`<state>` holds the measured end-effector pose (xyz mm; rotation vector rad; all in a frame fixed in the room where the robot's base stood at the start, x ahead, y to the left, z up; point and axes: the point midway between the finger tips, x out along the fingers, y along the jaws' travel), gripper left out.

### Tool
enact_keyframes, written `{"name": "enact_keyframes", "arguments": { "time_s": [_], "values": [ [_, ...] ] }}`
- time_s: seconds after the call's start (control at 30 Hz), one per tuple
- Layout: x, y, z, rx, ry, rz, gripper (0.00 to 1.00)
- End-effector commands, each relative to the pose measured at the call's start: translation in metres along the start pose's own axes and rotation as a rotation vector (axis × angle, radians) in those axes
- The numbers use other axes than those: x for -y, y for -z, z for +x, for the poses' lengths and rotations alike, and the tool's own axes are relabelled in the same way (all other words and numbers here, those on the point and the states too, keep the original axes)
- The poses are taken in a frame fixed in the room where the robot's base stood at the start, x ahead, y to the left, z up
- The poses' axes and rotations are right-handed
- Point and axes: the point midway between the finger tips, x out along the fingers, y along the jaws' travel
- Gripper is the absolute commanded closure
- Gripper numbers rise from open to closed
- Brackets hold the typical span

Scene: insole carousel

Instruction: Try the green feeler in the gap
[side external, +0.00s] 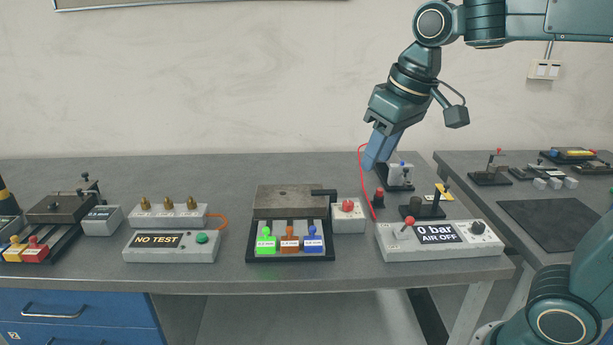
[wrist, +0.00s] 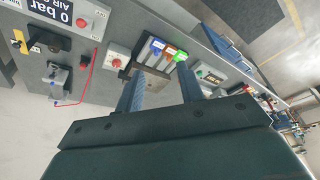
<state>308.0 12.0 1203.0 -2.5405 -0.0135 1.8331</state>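The green feeler (side external: 265,241) stands in the left slot of a dark rack (side external: 290,259) at the front of the bench. The orange feeler (side external: 289,239) and the blue feeler (side external: 313,241) stand beside it. A grey metal block (side external: 284,202) lies directly behind the rack; I cannot make out the gap. My gripper (side external: 375,160) hangs tilted above the bench, to the right of and well above the block. In the wrist view my gripper (wrist: 159,92) has its two fingers apart with nothing between them. The green feeler (wrist: 180,57) shows beyond the fingertips there.
A red-button box (side external: 348,216) stands right of the block. Farther right is an air panel (side external: 440,240) reading "0 bar AIR OFF", with a red hose (side external: 362,175) behind it. A "NO TEST" panel (side external: 172,246) stands left of the rack. Bench space between them is clear.

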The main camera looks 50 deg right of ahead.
Motion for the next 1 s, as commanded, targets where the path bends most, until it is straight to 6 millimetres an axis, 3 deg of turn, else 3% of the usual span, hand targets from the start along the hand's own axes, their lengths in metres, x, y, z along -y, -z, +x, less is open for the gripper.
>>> {"name": "enact_keyframes", "arguments": {
  "time_s": [0.1,0.47,0.7,1.0],
  "values": [
    [0.004,0.028,0.008,0.036,0.001,-0.001,0.62],
    [0.017,0.102,0.043,0.133,0.000,0.000,0.62],
    [0.027,0.145,0.080,0.198,-0.002,-0.001,0.62],
    [0.040,0.185,0.136,0.277,-0.008,0.000,0.62]
  ]
}}
